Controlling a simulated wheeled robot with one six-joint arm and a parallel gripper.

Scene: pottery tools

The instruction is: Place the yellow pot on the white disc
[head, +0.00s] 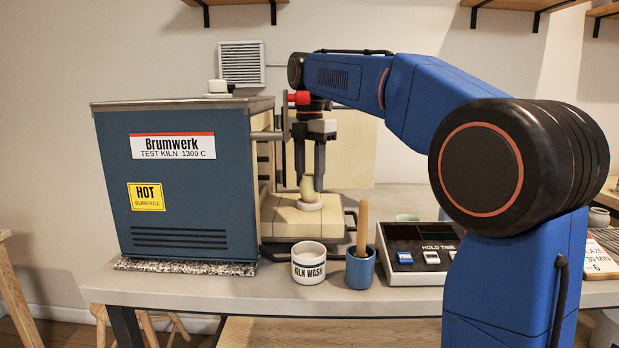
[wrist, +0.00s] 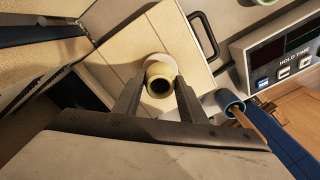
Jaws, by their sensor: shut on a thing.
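The yellow pot (head: 309,190) is a small pale vessel with a round open mouth. It also shows in the wrist view (wrist: 160,79), upright between the fingers. My gripper (head: 309,178) points down and is shut on the yellow pot. The white disc (head: 310,205) lies on the cream kiln slab, directly under the pot in the head view. Its rim (wrist: 153,59) shows around the pot's far side in the wrist view. The pot's base is at or very near the disc; I cannot tell for certain whether they touch.
The blue kiln (head: 180,190) stands just left of my gripper. The cream slab (head: 280,222) has a dark handle at its right. In front are a white kiln wash cup (head: 308,268), a blue cup (head: 360,270) with a wooden handle, and a control box (head: 418,250).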

